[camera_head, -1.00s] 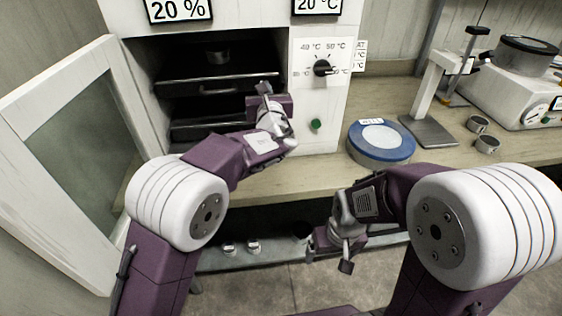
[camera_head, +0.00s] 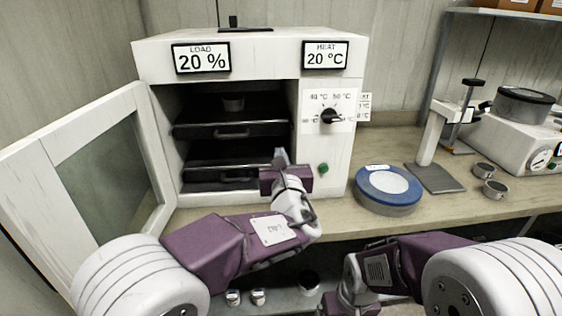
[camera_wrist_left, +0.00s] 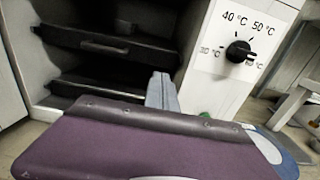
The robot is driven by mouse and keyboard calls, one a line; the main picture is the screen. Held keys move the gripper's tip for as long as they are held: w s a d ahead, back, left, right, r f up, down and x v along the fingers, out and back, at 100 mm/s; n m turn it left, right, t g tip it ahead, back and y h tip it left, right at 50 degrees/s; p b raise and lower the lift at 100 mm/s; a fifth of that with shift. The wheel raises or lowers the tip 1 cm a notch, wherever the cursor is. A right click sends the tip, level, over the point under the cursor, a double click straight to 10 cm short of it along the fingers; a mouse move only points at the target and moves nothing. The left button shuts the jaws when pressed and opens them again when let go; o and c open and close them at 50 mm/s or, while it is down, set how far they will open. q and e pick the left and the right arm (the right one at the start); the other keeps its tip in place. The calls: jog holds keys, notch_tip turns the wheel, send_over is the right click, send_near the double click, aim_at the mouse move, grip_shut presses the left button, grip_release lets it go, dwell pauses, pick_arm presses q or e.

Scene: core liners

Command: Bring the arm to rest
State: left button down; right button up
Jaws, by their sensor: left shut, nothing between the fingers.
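My left gripper (camera_head: 281,157) is shut and empty, in front of the open oven (camera_head: 265,53), near its lower right. In the left wrist view its closed fingers (camera_wrist_left: 161,91) point toward the oven opening, left of the dial. My right arm (camera_head: 405,265) is folded low at the bottom right of the head view. Its gripper is mostly cut off by the lower edge, so its fingers do not show.
The oven door (camera_head: 95,165) stands open at the left. A small cup (camera_head: 233,104) stands on the upper shelf (camera_head: 215,130). A blue-rimmed round container (camera_head: 388,207), a stand (camera_head: 435,178) and two small tins (camera_head: 495,189) occupy the bench at the right.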

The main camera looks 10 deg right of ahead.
pick_arm(q)
jog(key=s+a+f+n+g+y, duration=0.4)
jog(key=a+f+n, duration=0.3)
jog(key=a+f, duration=0.35)
jog(key=s+a+f+n+g+y, duration=0.1)
jog(key=s+a+f+n+g, duration=0.45)
jog(key=a+f+n, duration=0.45)
jog(key=s+a+f+n+g+h, duration=0.2)
jog(key=s+f+n+g, duration=0.25)
jog(key=s+n, duration=0.35)
jog(key=s+a+f+n+g+h, duration=0.25)
jog(key=s+f+n, duration=0.25)
jog(key=s+n, duration=0.35)
notch_tip(320, 180, up, 15)
jog(key=n+p, duration=0.2)
jog(key=p, duration=1.3)
jog(key=shift+s+d+r+n+h+p, duration=0.15)
jog(key=shift+s+d+n+h+p, duration=0.2)
jog(key=shift+s+d+p, duration=0.05)
